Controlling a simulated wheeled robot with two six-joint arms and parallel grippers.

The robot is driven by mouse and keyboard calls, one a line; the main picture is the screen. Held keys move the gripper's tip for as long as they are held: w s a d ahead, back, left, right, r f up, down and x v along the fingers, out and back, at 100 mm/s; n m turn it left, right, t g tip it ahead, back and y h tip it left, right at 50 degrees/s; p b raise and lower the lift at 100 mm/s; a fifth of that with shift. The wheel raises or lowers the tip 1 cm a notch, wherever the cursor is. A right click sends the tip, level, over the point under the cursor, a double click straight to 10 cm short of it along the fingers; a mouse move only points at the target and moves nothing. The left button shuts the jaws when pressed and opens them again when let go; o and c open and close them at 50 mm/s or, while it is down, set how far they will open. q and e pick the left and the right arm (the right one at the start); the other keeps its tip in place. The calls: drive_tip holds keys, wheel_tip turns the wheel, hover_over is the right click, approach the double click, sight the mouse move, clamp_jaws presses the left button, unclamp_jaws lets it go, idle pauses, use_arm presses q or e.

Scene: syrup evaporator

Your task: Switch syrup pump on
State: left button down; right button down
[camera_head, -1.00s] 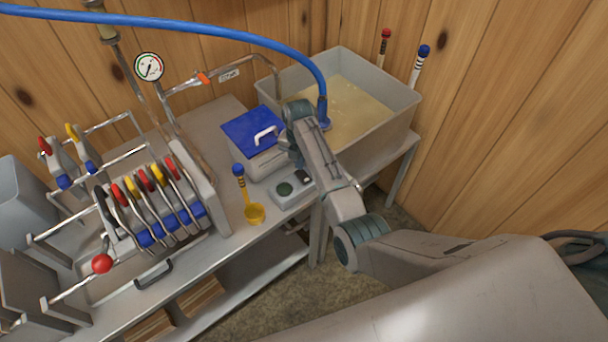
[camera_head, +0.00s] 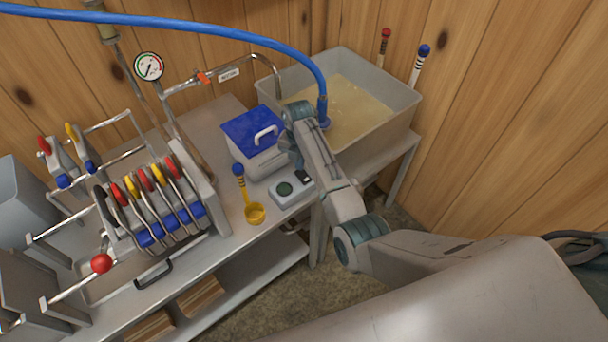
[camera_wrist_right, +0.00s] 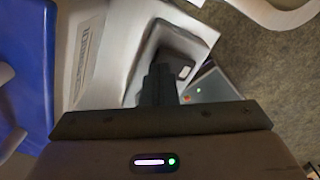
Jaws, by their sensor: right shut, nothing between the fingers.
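A small grey box (camera_head: 283,195) with a round dark green part and a small black part (camera_head: 303,177) on top sits near the table's front edge. I cannot read its markings. My right gripper (camera_head: 297,164) points down between this box and the blue-lidded white container, partly hidden by my own wrist. In the right wrist view, its fingers (camera_wrist_right: 160,76) are together and empty. They overlap a dark recess with a small pale part (camera_wrist_right: 184,72); contact cannot be told. Beside it is a dark panel (camera_wrist_right: 212,86) with small green and orange lights. My left gripper is out of view.
The blue-lidded container (camera_head: 252,128) stands close behind the gripper. A filter press (camera_head: 150,205) fills the left.

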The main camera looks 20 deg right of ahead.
drive_tip(key=shift+f+b, duration=0.3)
drive_tip(key=shift+f, duration=0.6)
idle(0.4)
wheel_tip(320, 180, up, 7)
drive_tip(key=p, duration=0.8)
drive_tip(key=shift+r, duration=0.1)
idle(0.4)
